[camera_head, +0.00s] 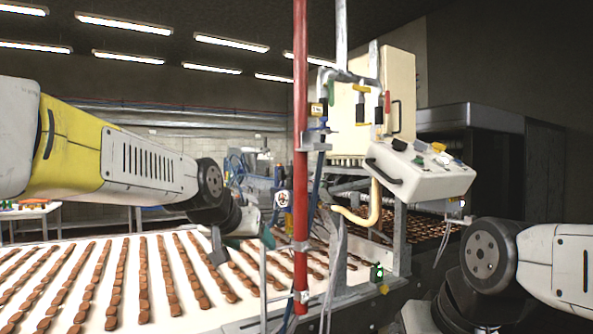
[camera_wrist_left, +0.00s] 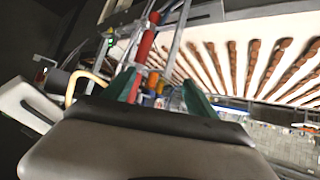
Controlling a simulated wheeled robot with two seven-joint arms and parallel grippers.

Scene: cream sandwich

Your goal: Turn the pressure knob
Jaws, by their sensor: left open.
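My left gripper (camera_head: 250,240) is in front of the conveyor, left of the red upright pipe (camera_head: 300,120). In the left wrist view its green fingers (camera_wrist_left: 158,80) stand apart, with no object clearly held between them. Blue and orange-yellow fittings (camera_wrist_left: 155,88) show beyond and between the fingers. A small round gauge (camera_head: 283,198) sits just left of the red pipe, above the gripper. A blue-handled fitting (camera_head: 319,128) is higher on the pipe. I cannot tell which part is the pressure knob. My right gripper is out of view; only its arm shows at the right.
A white conveyor (camera_head: 130,322) carries rows of brown biscuits. A white control box (camera_head: 425,182) with a dark handle stands right of the pipe. A yellow bent tube (camera_head: 372,212) hangs below it. A green-lit button (camera_head: 378,273) is low by the frame.

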